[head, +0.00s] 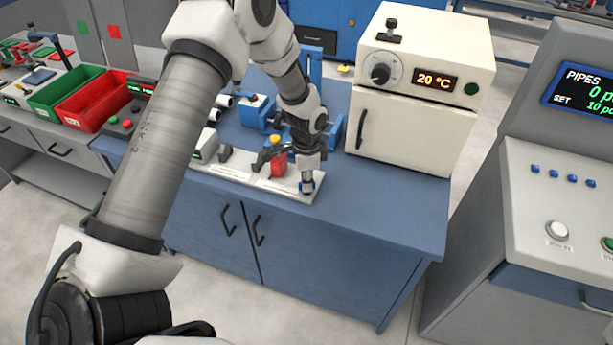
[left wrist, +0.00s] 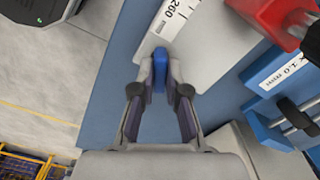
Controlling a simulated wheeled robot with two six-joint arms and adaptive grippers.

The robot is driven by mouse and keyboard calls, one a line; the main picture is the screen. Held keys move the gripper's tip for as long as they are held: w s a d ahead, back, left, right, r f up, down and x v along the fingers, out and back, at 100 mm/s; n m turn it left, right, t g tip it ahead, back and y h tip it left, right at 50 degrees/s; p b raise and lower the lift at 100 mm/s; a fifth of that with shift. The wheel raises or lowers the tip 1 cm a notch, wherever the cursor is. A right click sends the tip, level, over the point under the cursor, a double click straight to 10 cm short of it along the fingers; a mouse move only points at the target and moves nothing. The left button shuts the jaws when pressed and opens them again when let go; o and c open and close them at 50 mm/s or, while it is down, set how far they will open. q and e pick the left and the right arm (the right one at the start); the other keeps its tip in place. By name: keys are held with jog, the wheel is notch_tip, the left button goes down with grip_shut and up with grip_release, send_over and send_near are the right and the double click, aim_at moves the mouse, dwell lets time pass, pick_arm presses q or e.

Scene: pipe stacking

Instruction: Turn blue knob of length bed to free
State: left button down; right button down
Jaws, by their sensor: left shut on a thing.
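The length bed (head: 231,174) is a pale plate with a printed scale along the front of the blue bench. The blue knob (left wrist: 160,68) is at the bed's end and sits between my left gripper's fingertips in the left wrist view. My left gripper (head: 307,187) points down at the bed's right end and is shut on the knob. In the left wrist view the gripper (left wrist: 160,75) shows its two fingers on either side of the knob. A red block (head: 278,165) stands on the bed, left of the gripper. My right gripper is not in view.
A cream oven (head: 420,90) reading 20 °C stands on the bench to the right. A blue fixture (head: 255,112) with pale pipes beside it is behind the bed. Green (head: 62,92) and red (head: 97,100) bins stand at left. Bench top right of the bed is clear.

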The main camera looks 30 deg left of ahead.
pick_arm(q)
jog(key=n+p, duration=0.2)
jog(key=n, duration=0.4)
jog(key=shift+p, duration=0.3)
jog(key=n+p, duration=0.2)
jog(key=n, duration=0.4)
jog(key=shift+f, duration=0.1)
jog(key=c, duration=1.2)
grip_release()
notch_tip(320, 180, up, 12)
